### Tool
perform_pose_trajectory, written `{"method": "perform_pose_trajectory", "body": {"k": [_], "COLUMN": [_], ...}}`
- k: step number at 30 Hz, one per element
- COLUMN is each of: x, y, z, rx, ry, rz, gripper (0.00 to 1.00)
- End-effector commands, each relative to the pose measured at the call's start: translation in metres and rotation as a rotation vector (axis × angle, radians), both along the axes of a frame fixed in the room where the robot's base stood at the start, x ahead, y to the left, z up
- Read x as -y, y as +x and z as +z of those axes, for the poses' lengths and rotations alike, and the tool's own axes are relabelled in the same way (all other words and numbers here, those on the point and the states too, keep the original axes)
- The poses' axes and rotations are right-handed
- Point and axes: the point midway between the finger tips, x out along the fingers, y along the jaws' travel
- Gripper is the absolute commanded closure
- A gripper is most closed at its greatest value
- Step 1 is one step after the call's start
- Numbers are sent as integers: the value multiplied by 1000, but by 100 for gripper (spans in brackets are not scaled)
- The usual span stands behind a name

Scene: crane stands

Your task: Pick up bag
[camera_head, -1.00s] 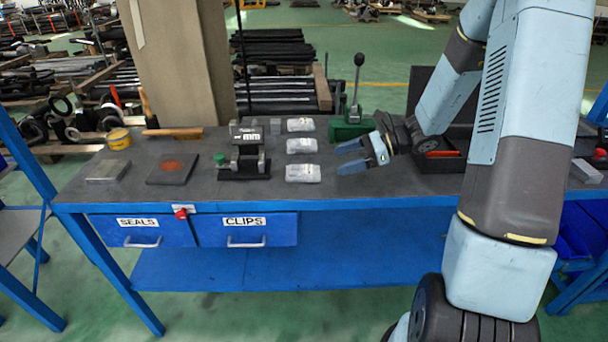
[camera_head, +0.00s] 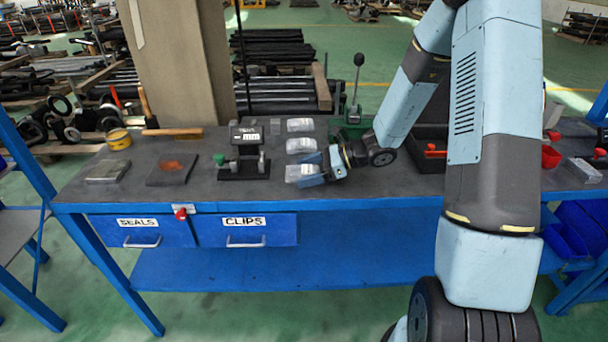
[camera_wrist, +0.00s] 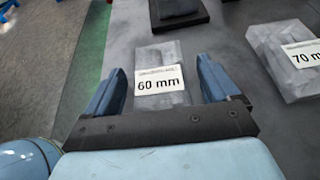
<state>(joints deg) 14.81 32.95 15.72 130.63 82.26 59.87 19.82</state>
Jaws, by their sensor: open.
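A clear bag with a white "60 mm" label (camera_wrist: 159,82) lies flat on the bench, between my gripper's fingers in the wrist view. In the head view it is the nearest of three bags (camera_head: 294,173), partly hidden by a finger. My gripper (camera_head: 309,168) has reached it from the right, fingers apart, one on each side of the bag; they also show in the wrist view (camera_wrist: 160,72). I cannot tell whether they touch it. A bag labelled "70 mm" (camera_wrist: 280,60) lies to the right in the wrist view. The farthest bag (camera_head: 300,125) lies behind the middle one (camera_head: 301,145).
A black device with a green knob (camera_head: 243,155) stands left of the bags. A green lever press (camera_head: 352,125) stands behind my gripper. The bench's front edge (camera_head: 330,201) is close to the nearest bag.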

Motion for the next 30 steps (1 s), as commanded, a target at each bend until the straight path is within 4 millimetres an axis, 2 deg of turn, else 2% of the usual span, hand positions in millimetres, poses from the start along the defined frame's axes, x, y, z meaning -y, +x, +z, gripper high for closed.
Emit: {"method": "perform_pose_trajectory", "body": {"k": [8,27,30], "x": [-2,-2,-2], "y": [0,0,0], "z": [-1,-1,-1], "rx": [1,0,1], "ry": [-1,-1,0], "rz": [0,1,1], "gripper": [12,74,76]}}
